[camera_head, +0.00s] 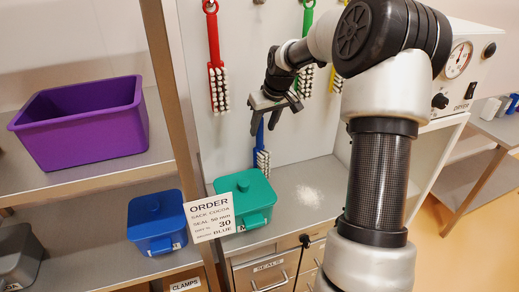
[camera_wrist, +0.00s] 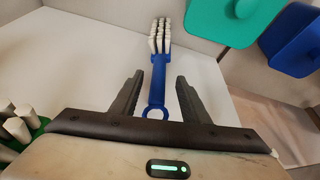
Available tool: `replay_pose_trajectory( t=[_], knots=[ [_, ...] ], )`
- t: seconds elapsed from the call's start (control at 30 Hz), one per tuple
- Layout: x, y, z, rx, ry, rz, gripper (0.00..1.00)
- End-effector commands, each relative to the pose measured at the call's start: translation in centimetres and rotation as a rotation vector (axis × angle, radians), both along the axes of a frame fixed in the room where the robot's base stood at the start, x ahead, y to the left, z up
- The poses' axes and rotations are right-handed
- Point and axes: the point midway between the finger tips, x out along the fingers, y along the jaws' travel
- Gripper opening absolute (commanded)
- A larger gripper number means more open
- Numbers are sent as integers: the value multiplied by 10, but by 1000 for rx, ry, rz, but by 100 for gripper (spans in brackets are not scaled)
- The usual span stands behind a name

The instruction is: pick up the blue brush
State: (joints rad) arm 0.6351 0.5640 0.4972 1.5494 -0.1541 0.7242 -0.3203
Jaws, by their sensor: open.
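The blue brush (camera_head: 261,153) hangs upright on the white back panel, bristles down, above the counter. In the wrist view the blue brush (camera_wrist: 157,72) shows between my two fingers, its ring end towards my palm and its white bristles pointing away. My gripper (camera_head: 264,125) is at the upper part of the brush in the head view, partly covering it. In the wrist view my gripper (camera_wrist: 160,78) is open, with a gap on both sides of the handle. I cannot tell whether the handle is at fingertip depth.
A red brush (camera_head: 216,70) hangs to the left, a green brush (camera_head: 307,50) and a yellow brush (camera_head: 337,83) to the right. Below are a teal lidded box (camera_head: 240,192), a blue lidded box (camera_head: 155,222) and an order card (camera_head: 209,219). A purple bin (camera_head: 85,125) stands on the left shelf.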

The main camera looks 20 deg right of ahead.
Motion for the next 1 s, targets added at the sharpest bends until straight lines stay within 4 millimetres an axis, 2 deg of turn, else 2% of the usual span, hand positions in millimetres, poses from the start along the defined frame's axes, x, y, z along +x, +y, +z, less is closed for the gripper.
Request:
replay_pose_trajectory(
  t=[0.17,0.47,0.73,0.77,1.0],
  knots=[
    [5,1,-10,1,1,-1,42],
    [23,2,-47,1,1,-1,42],
    [25,2,-50,-1,-1,0,42],
    [25,2,-50,-1,-1,0,40],
    [25,2,-50,0,-1,0,0]
  ],
)
